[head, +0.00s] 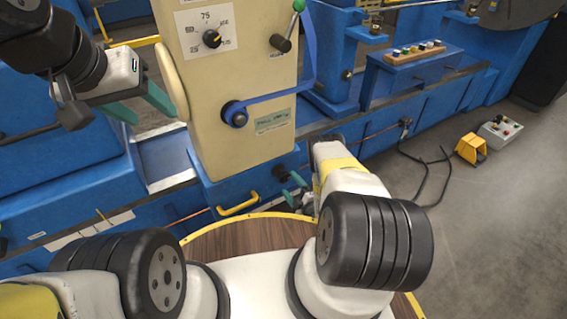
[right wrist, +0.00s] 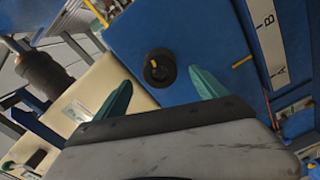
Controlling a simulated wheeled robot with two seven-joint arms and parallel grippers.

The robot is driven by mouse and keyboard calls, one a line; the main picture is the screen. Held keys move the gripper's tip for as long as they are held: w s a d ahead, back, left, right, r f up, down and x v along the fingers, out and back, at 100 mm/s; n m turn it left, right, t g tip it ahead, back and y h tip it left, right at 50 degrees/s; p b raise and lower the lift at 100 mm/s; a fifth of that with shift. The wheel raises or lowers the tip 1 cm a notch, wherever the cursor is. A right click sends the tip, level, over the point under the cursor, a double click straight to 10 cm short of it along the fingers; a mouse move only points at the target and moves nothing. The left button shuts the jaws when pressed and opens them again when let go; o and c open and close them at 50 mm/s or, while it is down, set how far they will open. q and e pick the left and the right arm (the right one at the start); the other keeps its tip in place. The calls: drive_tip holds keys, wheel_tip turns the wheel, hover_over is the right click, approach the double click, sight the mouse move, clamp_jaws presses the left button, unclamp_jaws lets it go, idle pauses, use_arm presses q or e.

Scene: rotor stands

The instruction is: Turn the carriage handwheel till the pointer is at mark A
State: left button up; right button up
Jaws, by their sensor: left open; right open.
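The carriage handwheel, a small black round knob (right wrist: 160,68), sits on a blue front face, between my right gripper's teal fingertips in the right wrist view. In the head view the handwheel (head: 279,172) is low on the machine. My right gripper (head: 292,188) is open in front of it; contact cannot be told. It also shows in the right wrist view (right wrist: 163,93). The yellow pointer (right wrist: 242,61) lies beside a white scale strip (right wrist: 265,42), between marks B and A, somewhat nearer A. My left gripper (head: 140,103) is open and empty at upper left.
A beige housing (head: 235,100) with a dial (head: 212,38) and blue lever stands above the handwheel. A yellow handle (head: 238,204) sits left of the handwheel. A pale disc (head: 172,80) is close to my left gripper. A yellow pedal (head: 470,149) stands on the floor at right.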

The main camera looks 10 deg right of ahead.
sight(285, 179)
drive_tip(key=shift+m, duration=0.7)
drive_tip(key=shift+x, duration=1.75)
drive_tip(key=shift+c, duration=0.4)
drive_tip(key=c, duration=1.6)
drive_tip(key=shift+a+n, duration=0.1)
drive_tip(key=shift+n, duration=0.2)
